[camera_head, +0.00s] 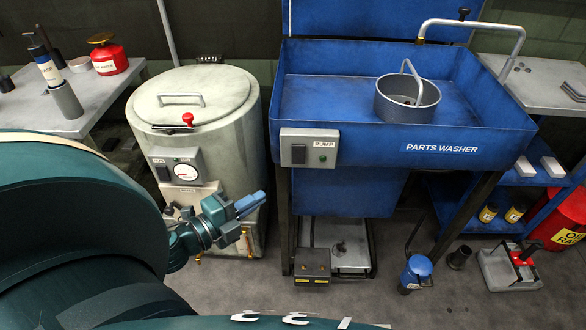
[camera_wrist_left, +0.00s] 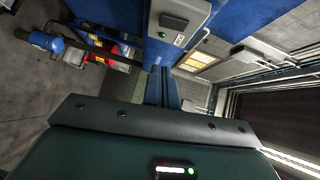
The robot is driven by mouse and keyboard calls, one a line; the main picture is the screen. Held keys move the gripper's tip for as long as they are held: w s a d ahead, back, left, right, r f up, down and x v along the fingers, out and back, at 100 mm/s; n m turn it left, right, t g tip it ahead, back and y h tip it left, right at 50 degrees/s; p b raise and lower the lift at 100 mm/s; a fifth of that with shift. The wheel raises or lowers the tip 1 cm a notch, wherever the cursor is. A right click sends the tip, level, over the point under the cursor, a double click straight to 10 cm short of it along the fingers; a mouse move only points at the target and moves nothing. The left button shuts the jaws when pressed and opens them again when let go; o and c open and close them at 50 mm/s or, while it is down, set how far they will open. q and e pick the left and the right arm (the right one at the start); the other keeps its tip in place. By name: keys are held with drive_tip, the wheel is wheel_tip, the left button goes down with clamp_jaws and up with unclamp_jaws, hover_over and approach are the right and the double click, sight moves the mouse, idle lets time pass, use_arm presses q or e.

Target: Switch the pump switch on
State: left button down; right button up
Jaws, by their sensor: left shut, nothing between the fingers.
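The pump switch box (camera_head: 309,147) is a grey box on the front left of the blue parts washer (camera_head: 400,120). It carries a PUMP label, a small switch (camera_head: 298,154) at its left and a green lamp or button (camera_head: 322,158) at its right. In the left wrist view the grey box (camera_wrist_left: 182,20) lies ahead of the fingers, partly cut off by the top edge. My left gripper (camera_head: 252,203) is shut and empty, below and left of the box and apart from it. Its closed fingers show in the wrist view (camera_wrist_left: 162,88). My right gripper is not in view.
A cream drum machine (camera_head: 195,110) with a gauge and red-knobbed lid stands left of the washer, close behind my left gripper. A metal basket (camera_head: 408,100) sits in the washer basin. A foot pedal box (camera_head: 312,266) and a blue-topped can (camera_head: 416,272) stand on the floor.

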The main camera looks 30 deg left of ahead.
use_arm(q)
drive_tip(key=p, duration=0.1)
approach(303, 162)
drive_tip(key=w+d, duration=0.2)
drive_tip(key=d, duration=0.1)
drive_tip(key=shift+w+a+f, duration=0.1)
drive_tip(key=shift+w+a, duration=0.15)
drive_tip(key=shift+w, duration=0.35)
drive_tip(key=shift+w+a+f, duration=0.1)
drive_tip(key=shift+w+a, duration=0.15)
drive_tip(key=shift+w, duration=0.35)
drive_tip(key=shift+w+a+f, duration=0.1)
drive_tip(key=shift+w+a, duration=0.15)
drive_tip(key=shift+w, duration=0.3)
